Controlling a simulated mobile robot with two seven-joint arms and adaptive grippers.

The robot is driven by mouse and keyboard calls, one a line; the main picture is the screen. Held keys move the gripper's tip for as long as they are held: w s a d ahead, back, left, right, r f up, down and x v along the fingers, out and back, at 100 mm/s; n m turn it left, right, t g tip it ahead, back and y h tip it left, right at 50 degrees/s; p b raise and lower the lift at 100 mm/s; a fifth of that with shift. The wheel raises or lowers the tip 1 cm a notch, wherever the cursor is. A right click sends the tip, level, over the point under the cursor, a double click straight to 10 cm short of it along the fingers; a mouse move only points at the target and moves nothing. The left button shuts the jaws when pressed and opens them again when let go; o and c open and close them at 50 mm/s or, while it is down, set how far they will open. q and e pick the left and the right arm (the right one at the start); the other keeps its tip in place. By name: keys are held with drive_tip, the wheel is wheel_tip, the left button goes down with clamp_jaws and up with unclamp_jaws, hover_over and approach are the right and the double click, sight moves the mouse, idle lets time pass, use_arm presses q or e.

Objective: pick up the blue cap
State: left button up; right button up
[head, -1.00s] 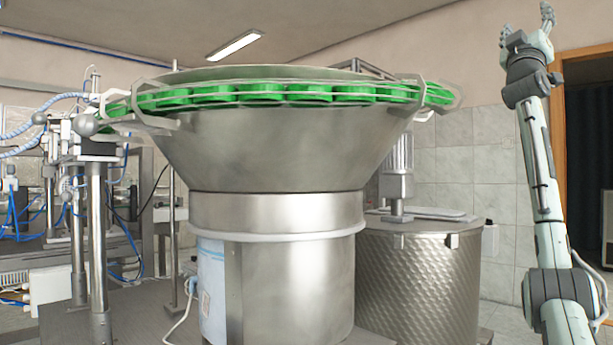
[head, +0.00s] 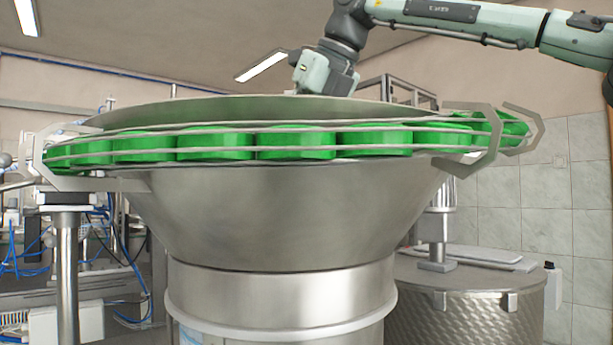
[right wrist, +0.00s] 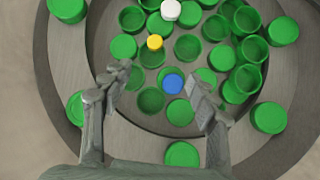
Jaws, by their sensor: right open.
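The blue cap (right wrist: 173,83) shows in the right wrist view among green caps inside the feeder bowl, between and just beyond my right gripper's two fingers. My right gripper (right wrist: 160,92) is open and empty, with its fingers spread to either side of the blue cap; its height above the cap is hard to tell. In the head view my right arm (head: 470,22) reaches in from the right, over the bowl (head: 290,215). The gripper's fingers are hidden there behind the bowl's rim, as is the blue cap. My left gripper is not in view.
Several green caps (right wrist: 187,47) lie around the blue one, some close to my fingers. A yellow cap (right wrist: 155,42) and a white cap (right wrist: 171,10) are farther up. Green caps (head: 297,143) line the outer rail. A metal tank (head: 450,300) stands at the right.

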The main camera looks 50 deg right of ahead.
drive_tip(key=f+g, duration=0.1)
drive_tip(key=s+d+f+h, duration=0.1)
drive_tip(key=f+g, duration=0.1)
drive_tip(key=shift+s+d+f+m+g, duration=0.3)
drive_tip(key=shift+d, duration=0.1)
drive_tip(key=x, duration=0.6)
drive_tip(key=shift+s+f, duration=0.2)
drive_tip(key=shift+w+d+f, duration=0.1)
drive_tip(key=shift+w+f, duration=0.05)
drive_tip(key=shift+f, duration=0.1)
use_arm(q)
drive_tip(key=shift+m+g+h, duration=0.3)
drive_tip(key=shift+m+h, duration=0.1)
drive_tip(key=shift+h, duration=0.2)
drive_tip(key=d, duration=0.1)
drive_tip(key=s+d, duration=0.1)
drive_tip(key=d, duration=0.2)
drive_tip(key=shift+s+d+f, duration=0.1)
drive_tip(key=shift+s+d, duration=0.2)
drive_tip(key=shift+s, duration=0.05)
use_arm(e)
drive_tip(key=shift+c, duration=0.4)
drive_tip(key=c, duration=0.7)
